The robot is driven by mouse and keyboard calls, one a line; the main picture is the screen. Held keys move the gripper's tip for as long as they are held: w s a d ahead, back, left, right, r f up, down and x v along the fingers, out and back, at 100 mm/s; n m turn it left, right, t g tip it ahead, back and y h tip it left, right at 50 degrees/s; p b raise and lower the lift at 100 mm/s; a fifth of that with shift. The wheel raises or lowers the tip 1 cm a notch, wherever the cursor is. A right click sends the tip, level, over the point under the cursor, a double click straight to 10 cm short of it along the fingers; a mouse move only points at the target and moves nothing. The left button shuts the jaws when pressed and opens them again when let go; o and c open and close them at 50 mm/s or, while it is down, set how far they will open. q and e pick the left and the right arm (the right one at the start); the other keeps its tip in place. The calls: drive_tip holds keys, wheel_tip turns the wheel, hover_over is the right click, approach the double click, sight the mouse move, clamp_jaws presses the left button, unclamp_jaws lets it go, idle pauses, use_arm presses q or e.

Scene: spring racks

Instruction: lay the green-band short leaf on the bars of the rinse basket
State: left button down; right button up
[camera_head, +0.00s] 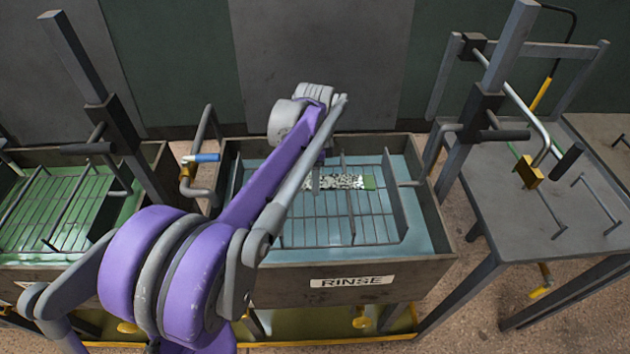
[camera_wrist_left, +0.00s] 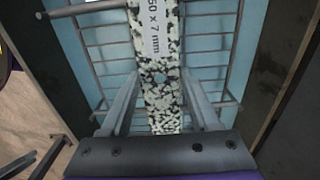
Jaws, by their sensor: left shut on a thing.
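The short leaf (camera_head: 345,182) is a flat strip speckled black and white, with a green band at its right end in the head view. My left gripper (camera_head: 316,181) is shut on it, with one finger on each long side of the leaf (camera_wrist_left: 160,105) in the left wrist view. A label reading "50 x 7 mm" shows on it there. The leaf lies flat over the bars of the rinse basket (camera_head: 393,200), which also show in the left wrist view (camera_wrist_left: 210,50). I cannot tell whether it touches the bars. My right gripper is out of view.
The basket sits in the tank marked RINSE (camera_head: 350,283), over pale blue liquid. A green-liquid tank (camera_head: 50,215) stands left. A pipe with a blue-handled tap (camera_head: 205,158) is at the rinse tank's left edge. A grey table with a clamp frame (camera_head: 520,200) stands right.

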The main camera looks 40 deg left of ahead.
use_arm(q)
drive_tip(key=shift+f, duration=0.75)
drive_tip(key=shift+f, duration=0.1)
drive_tip(key=shift+f+b, duration=0.3)
drive_tip(key=shift+f, duration=0.05)
drive_tip(key=shift+c, duration=0.6)
unclamp_jaws()
wheel_tip(320, 180, up, 13)
drive_tip(key=p, duration=0.1)
drive_tip(key=shift+p, duration=0.3)
drive_tip(key=shift+s+f, duration=0.1)
drive_tip(key=shift+s, duration=0.05)
